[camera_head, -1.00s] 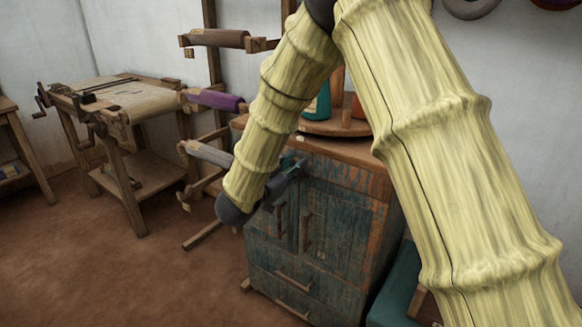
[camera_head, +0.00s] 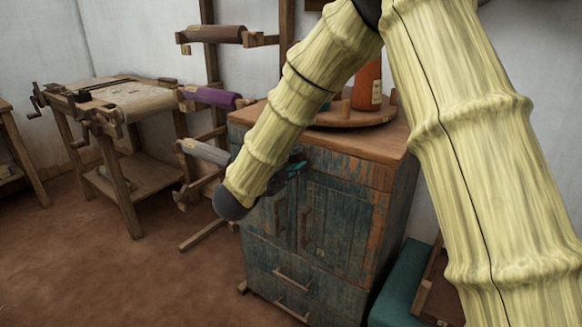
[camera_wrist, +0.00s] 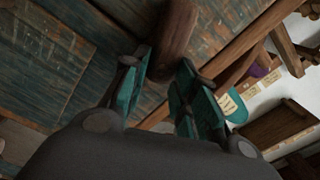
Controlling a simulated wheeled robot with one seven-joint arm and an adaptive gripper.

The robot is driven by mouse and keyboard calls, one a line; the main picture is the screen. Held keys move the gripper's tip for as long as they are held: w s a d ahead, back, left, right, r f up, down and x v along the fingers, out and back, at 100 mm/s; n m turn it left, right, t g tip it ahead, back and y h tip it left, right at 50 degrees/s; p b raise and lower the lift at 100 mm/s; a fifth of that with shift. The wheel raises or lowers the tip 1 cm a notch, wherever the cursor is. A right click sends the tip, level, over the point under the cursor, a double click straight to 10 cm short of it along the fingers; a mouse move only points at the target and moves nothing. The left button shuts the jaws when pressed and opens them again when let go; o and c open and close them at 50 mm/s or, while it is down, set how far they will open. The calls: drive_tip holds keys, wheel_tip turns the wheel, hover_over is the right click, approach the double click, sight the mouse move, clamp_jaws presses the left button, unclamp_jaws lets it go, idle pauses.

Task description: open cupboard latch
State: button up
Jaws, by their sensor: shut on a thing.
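The cupboard (camera_head: 340,215) has worn blue-green paint, two shut doors with upright handles and drawers below. In the wrist view its front boards (camera_wrist: 55,60) fill the upper left. A brown wooden latch piece (camera_wrist: 178,30) stands out from this front. My gripper (camera_wrist: 165,72) has teal fingers on either side of the latch's near end and is shut on it. In the head view my gripper (camera_head: 292,171) is at the cupboard's upper front, partly hidden behind my forearm. The latch itself cannot be made out there.
A round wooden board (camera_head: 345,118) with an orange bottle (camera_head: 367,84) sits on the cupboard top. A rack with yarn rolls (camera_head: 210,97) stands just left. A teal box (camera_head: 400,285) lies close at the right. The floor in front (camera_head: 130,275) is clear.

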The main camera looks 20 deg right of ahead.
drive_tip(key=m+b, duration=0.2)
drive_tip(key=m, duration=0.1)
drive_tip(key=shift+s+d+f, duration=0.1)
drive_tip(key=shift+f, duration=0.3)
drive_tip(key=shift+m+b, duration=0.75)
drive_tip(key=shift+m, duration=0.05)
drive_tip(key=o, duration=1)
drive_tip(key=shift+r, duration=0.1)
